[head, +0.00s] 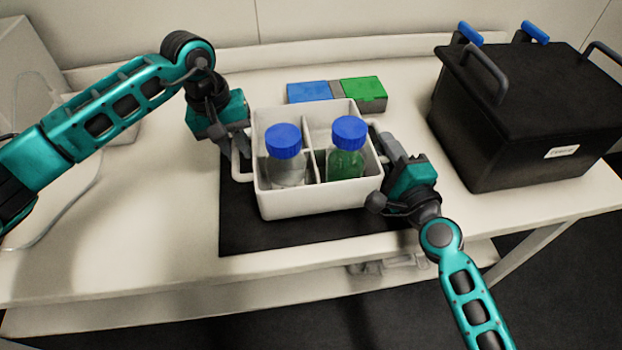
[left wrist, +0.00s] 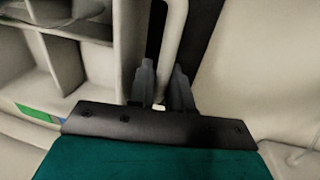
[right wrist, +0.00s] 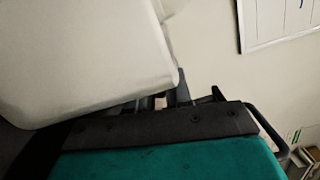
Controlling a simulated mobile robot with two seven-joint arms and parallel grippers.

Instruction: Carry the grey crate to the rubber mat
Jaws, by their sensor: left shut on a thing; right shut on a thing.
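The pale grey crate (head: 315,203) has several compartments and sits over the black rubber mat (head: 250,240) in the head view. I cannot tell whether it touches the mat. Two blue-capped bottles stand in it: one clear (head: 285,165), one with green contents (head: 346,160). My left gripper (head: 234,150) is shut on the crate's left handle, which shows between the fingers (left wrist: 160,88) in the left wrist view. My right gripper (head: 384,165) is shut at the crate's right side. The crate wall (right wrist: 80,60) fills much of the right wrist view, and the right handle is mostly hidden.
A blue block (head: 308,91) and a green block (head: 362,90) lie behind the crate. A large black box (head: 530,115) with handles and blue latches stands at the right. The pale bench (head: 140,225) is clear left of the mat. Its front edge runs below the mat.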

